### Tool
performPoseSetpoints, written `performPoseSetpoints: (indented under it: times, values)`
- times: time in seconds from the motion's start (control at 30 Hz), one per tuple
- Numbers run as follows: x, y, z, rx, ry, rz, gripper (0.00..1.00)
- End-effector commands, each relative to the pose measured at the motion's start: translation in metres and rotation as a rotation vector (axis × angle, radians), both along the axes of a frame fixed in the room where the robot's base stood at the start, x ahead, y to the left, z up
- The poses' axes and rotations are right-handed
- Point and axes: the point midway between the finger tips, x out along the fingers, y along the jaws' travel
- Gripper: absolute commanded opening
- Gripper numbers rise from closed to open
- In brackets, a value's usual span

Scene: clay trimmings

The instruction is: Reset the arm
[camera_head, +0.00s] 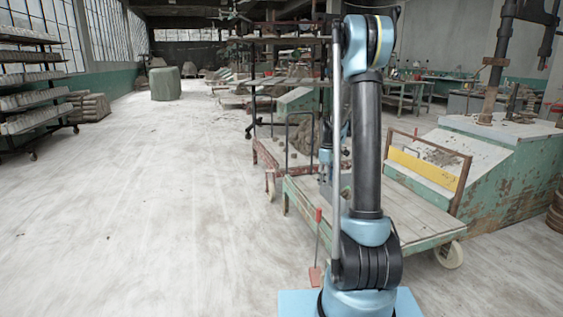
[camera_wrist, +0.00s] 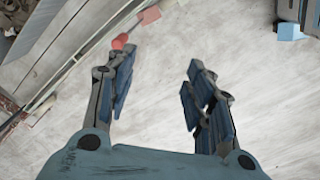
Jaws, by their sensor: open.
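My gripper (camera_wrist: 160,78) shows in the wrist view with its two blue-padded fingers spread apart. Nothing is between the fingers; pale floor shows through the gap. A long-handled tool with a red grip (camera_head: 318,215) and a flat reddish foot stands beside the cart in the head view. In the wrist view its red grip (camera_wrist: 120,41) shows just beyond the left finger; I cannot tell whether they touch.
A green-framed cart (camera_head: 405,222) stands just behind my arm, and its edge (camera_wrist: 50,45) lies left in the wrist view. A worn green machine base (camera_head: 510,185) is at the right. A loaded rack (camera_head: 35,122) stands far left. The left floor is wide and clear.

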Motion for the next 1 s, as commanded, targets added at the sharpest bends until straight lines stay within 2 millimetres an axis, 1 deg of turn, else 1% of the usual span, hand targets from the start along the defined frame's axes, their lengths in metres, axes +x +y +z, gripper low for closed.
performPoseSetpoints:
  times: [0.03,0.2,0.37,0.5,0.7,1.0]
  values:
    - [-0.012,0.001,0.01,0.001,-0.004,-0.022,0.48]
    - [-0.049,0.003,0.039,0.006,-0.015,-0.107,0.48]
    - [-0.086,0.004,0.06,0.012,-0.028,-0.185,0.48]
    - [-0.119,0.005,0.076,0.018,-0.037,-0.254,0.48]
    - [-0.167,0.007,0.092,0.027,-0.051,-0.354,0.48]
    - [-0.238,0.009,0.102,0.044,-0.072,-0.501,0.48]
